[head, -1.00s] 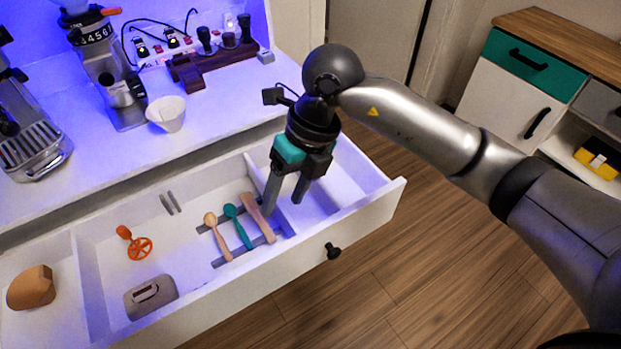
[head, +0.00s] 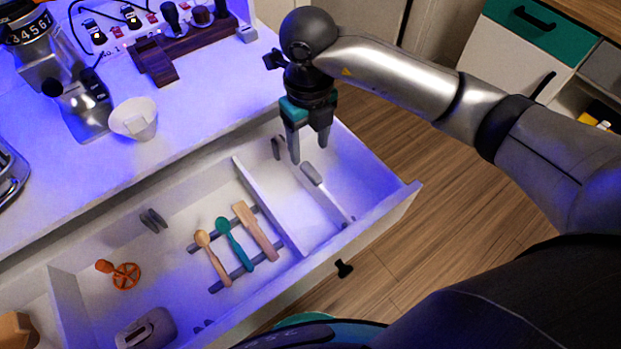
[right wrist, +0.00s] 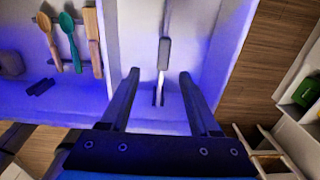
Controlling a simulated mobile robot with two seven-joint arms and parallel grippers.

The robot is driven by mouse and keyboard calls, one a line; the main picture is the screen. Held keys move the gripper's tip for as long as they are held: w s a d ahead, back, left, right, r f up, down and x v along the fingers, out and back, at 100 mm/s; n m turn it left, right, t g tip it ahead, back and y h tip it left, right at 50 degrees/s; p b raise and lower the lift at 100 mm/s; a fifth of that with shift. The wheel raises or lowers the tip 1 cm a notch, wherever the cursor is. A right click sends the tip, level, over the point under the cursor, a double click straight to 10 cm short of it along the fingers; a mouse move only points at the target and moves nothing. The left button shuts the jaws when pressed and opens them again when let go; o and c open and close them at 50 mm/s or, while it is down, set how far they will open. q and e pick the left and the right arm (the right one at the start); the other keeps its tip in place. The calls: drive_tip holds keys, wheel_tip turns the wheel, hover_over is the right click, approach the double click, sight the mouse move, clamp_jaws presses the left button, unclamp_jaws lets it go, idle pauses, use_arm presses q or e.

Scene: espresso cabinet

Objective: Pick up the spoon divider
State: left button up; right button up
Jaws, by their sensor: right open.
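In the open drawer, two dark grey bars (head: 231,279) lie crosswise under a beige spoon (head: 213,257), a teal spoon (head: 234,243) and a wooden spatula (head: 255,230). I cannot tell for sure whether these bars are the spoon divider. My right gripper (head: 309,152) is open and empty above the drawer's right compartment. It is to the right of the spoons, beyond the white partition. A grey-handled tool (head: 312,174) lies in that compartment below the gripper; in the right wrist view, its handle (right wrist: 164,53) shows between and ahead of the open fingers. My left gripper is not seen.
The white partition (head: 272,208) separates the spoons from the right compartment. An orange tool (head: 124,275) and a grey block (head: 147,330) lie left of the spoons. A white cup (head: 134,119) stands on the counter behind. The drawer's front wall (head: 385,213) rises along the near side.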

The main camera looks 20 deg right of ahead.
hover_over(311, 170)
drive_tip(key=f, duration=0.4)
drive_tip(key=shift+s+a+f, duration=0.2)
drive_tip(key=shift+s+a, duration=0.1)
drive_tip(key=shift+f, duration=0.45)
drive_tip(key=f, duration=0.3)
drive_tip(key=f+b, duration=0.1)
drive_tip(key=shift+w+d+f, duration=0.2)
drive_tip(key=shift+d+f, duration=0.1)
drive_tip(key=shift+f, duration=0.05)
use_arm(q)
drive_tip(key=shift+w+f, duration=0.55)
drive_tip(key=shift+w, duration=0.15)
use_arm(e)
drive_tip(key=shift+c, duration=1.2)
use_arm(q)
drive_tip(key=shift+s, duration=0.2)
use_arm(e)
clamp_jaws()
